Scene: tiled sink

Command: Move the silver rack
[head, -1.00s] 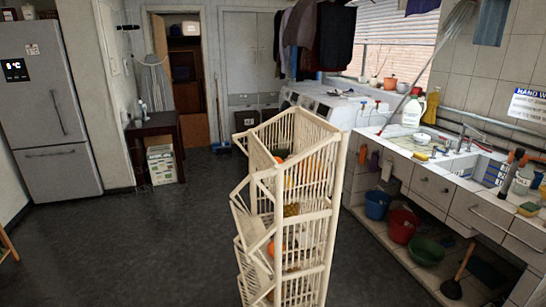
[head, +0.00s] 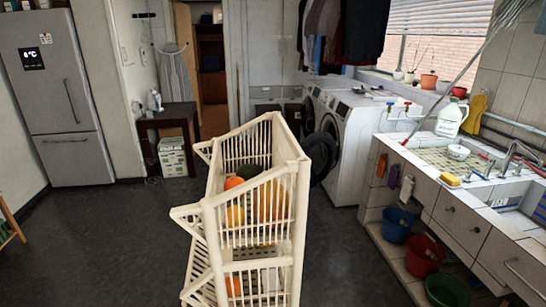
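No rack that looks clearly silver shows in the head view. A cream, slatted, tiered rack (head: 258,226) stands upright on the dark floor, close in front of me at the centre. Its upper tier holds orange and yellow fruit and a dark green item. More orange fruit shows in a lower tier. Its base is cut off by the bottom edge of the picture. My gripper is not in view, so I cannot tell its state or any contact with the rack.
A tiled sink counter (head: 477,187) runs along the right, with blue (head: 397,225) and red (head: 424,256) buckets below. White washing machines (head: 345,133) stand behind the rack. A dark table (head: 170,122) and grey fridge (head: 66,95) are at the back left. The left floor is mostly clear.

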